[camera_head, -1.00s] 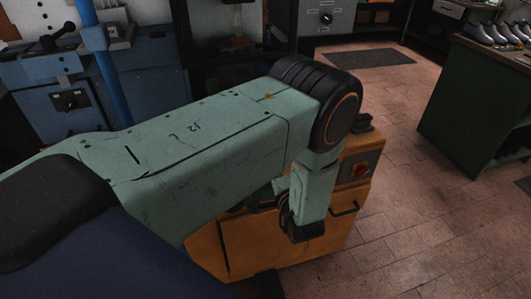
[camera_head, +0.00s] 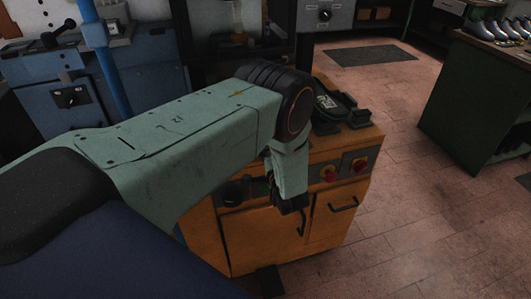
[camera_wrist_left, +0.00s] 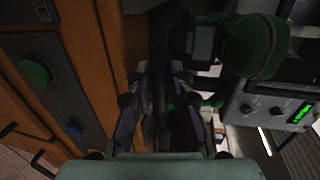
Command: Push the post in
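The orange machine (camera_head: 262,235) stands in the middle of the head view, partly behind my left arm. A dark sole-shaped part (camera_head: 332,103) and a small dark block (camera_head: 359,118) are on its top. My left gripper (camera_wrist_left: 160,80) is in the wrist view, with its two fingers apart and a dark shape between them. I cannot tell whether the fingers touch that shape. A black block (camera_wrist_left: 196,45) and a green rounded part (camera_wrist_left: 250,42) lie just beyond. I cannot pick out the post for certain. My right gripper is not in view.
Red knobs (camera_head: 329,173) and handles are on the orange machine's front. In the wrist view, a green button (camera_wrist_left: 34,71) is at left and a panel with a lit display (camera_wrist_left: 301,112) at right. A blue machine (camera_head: 70,95) stands at back left. The tiled floor (camera_head: 405,215) at right is clear.

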